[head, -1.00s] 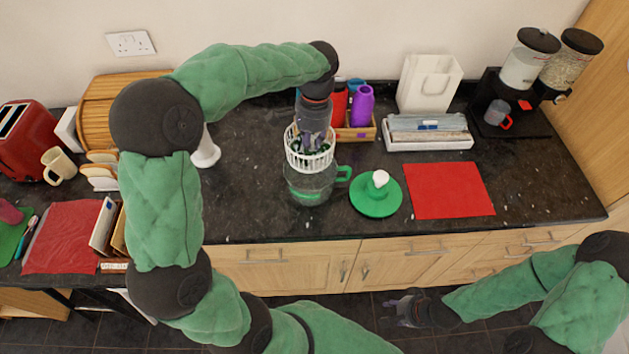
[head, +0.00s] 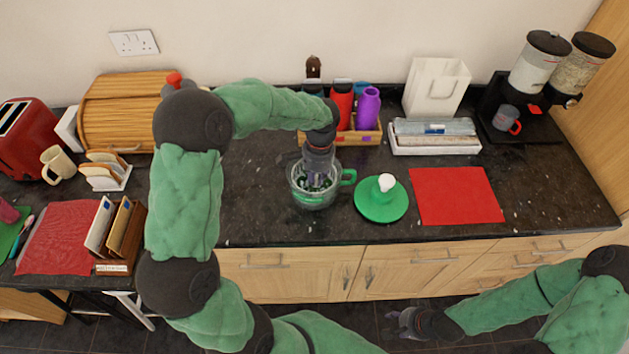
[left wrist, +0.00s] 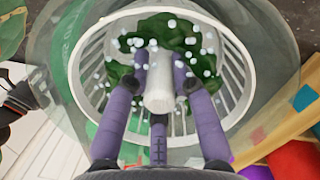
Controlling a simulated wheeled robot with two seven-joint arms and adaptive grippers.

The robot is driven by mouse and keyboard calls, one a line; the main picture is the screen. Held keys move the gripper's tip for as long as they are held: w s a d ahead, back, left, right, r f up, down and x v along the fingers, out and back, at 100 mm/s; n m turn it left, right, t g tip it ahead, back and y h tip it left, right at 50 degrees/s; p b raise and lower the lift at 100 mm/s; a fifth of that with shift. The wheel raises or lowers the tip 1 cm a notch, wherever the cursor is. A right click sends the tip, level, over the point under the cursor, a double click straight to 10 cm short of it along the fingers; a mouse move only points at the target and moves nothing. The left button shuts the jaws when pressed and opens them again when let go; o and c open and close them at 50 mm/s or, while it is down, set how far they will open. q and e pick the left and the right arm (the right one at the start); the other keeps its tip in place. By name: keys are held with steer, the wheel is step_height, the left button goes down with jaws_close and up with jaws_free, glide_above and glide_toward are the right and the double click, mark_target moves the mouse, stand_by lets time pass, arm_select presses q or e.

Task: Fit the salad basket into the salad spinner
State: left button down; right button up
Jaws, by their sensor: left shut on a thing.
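The clear salad spinner bowl with its green handle (head: 347,177) stands on the dark counter. The white slatted salad basket (left wrist: 88,62), holding green leaves with white droplets, is down inside the bowl; whether it is fully seated cannot be told. My left gripper (head: 316,178) reaches into the bowl from above. In the left wrist view, its purple fingers (left wrist: 160,85) are shut on the basket's white central post. The green spinner lid (head: 381,207) with a white knob lies right of the bowl. My right gripper (head: 405,322) is open and empty, low in front of the cabinets.
A wooden box of bottles (head: 360,133) stands close behind the bowl. A red mat (head: 456,195) lies right of the lid, with a white tray of boxes (head: 434,137) behind it.

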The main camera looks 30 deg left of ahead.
stand_by(0.3)
arm_select(q)
steer(key=c, duration=1)
jaws_free()
steer(key=shift+f, duration=0.1)
steer(key=shift+c, duration=0.2)
step_height(320, 180, up, 12)
steer(key=w+p, duration=0.1)
steer(key=p, duration=0.1)
steer(key=shift+w+d+p, duration=0.15)
steer(key=shift+d+p, duration=0.05)
steer(key=shift+p, duration=0.1)
